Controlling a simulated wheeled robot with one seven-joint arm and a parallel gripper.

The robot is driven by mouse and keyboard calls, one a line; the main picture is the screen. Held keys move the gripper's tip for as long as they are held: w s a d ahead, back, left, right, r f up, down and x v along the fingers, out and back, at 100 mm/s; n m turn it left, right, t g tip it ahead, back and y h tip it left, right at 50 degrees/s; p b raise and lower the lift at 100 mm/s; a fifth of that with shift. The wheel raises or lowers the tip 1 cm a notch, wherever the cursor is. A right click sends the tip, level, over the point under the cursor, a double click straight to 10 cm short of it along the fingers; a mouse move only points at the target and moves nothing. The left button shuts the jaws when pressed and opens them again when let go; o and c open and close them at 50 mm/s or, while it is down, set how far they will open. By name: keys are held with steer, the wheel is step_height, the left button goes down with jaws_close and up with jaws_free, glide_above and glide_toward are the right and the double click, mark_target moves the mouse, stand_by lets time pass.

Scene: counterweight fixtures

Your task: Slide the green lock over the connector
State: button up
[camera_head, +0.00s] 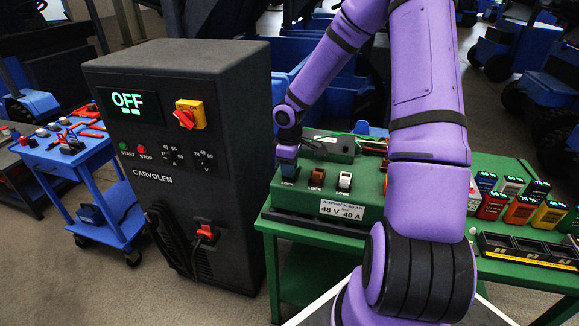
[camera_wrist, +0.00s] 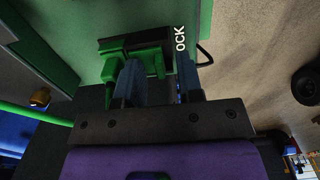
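The green lock (camera_wrist: 155,62) shows in the wrist view against a black connector (camera_wrist: 115,43), at the tips of my gripper. My gripper (camera_wrist: 160,78) has two blue fingers that stand apart. The left finger overlaps the green part, and the right finger is beside the black body; I see no clear contact on both sides. In the head view my gripper (camera_head: 287,160) points down at the left LOCK label on the green box (camera_head: 300,207). It hides the green lock there.
A brown lock (camera_head: 317,177) and a white lock (camera_head: 345,182) stand right of my gripper. The green table (camera_head: 290,235) also holds several coloured battery packs (camera_head: 521,210) and a black tray (camera_head: 525,249). A dark cabinet (camera_head: 185,165) reading OFF stands close on the left.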

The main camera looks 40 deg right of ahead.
jaws_close()
steer(key=shift+w+d, duration=0.55)
steer(key=shift+d, duration=0.2)
steer(key=shift+r, duration=0.1)
jaws_free()
steer(key=shift+d, duration=0.1)
